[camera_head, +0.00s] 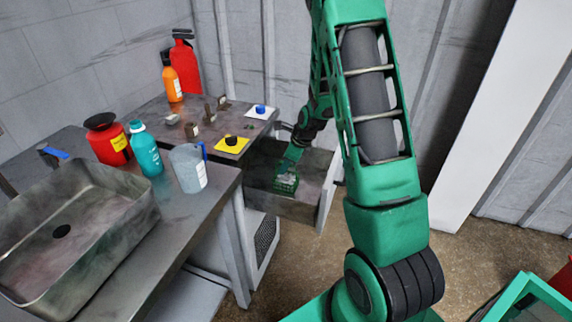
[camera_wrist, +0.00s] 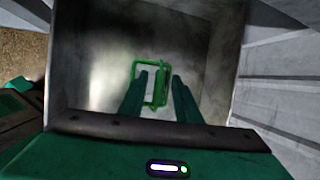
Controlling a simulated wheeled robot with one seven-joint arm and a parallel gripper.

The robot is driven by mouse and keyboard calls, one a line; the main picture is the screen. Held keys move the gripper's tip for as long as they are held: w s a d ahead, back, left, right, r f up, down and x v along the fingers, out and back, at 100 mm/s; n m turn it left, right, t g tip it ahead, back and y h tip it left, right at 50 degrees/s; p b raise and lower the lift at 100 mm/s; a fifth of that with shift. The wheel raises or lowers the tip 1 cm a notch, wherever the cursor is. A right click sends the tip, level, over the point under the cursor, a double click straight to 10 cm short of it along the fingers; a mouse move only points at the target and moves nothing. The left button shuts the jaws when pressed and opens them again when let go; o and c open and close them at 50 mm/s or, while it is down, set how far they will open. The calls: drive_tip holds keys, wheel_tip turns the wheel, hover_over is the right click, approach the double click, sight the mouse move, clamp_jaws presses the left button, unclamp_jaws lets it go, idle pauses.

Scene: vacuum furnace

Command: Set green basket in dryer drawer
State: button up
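The small green basket (camera_head: 286,184) is inside the pulled-out grey dryer drawer (camera_head: 318,172). The head view does not clearly show whether its base touches the drawer floor. My gripper (camera_head: 291,167) reaches down into the drawer right above the basket. In the wrist view, the two dark green fingers of my gripper (camera_wrist: 160,78) stand apart, with a gap between their tips. The green basket (camera_wrist: 135,70) shows as a thin outline, its handle bar between the fingers without visible contact. The drawer's bare metal walls (camera_wrist: 220,60) surround it.
The dryer top (camera_head: 150,105) carries small metal parts, a yellow pad (camera_head: 231,146) with a black knob and a white pad (camera_head: 261,113) with a blue knob. A sink (camera_head: 75,235), bottles and a clear jug (camera_head: 188,170) stand on the left bench.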

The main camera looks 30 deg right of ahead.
drive_tip(key=v, duration=1.2)
drive_tip(key=s+a+r+n+g, duration=0.1)
drive_tip(key=s+r+n, duration=0.2)
drive_tip(key=s+n, duration=0.4)
drive_tip(key=s+a+r+n+g, duration=0.1)
drive_tip(key=s+r+n, duration=0.3)
drive_tip(key=s, duration=1.1)
drive_tip(key=s+a+r+n+g, duration=0.2)
drive_tip(key=s+r+n, duration=0.1)
drive_tip(key=s+n, duration=0.7)
drive_tip(key=shift+s+r+n+g+h, duration=0.3)
drive_tip(key=shift+s+g+h, duration=0.1)
drive_tip(key=shift+s, duration=0.15)
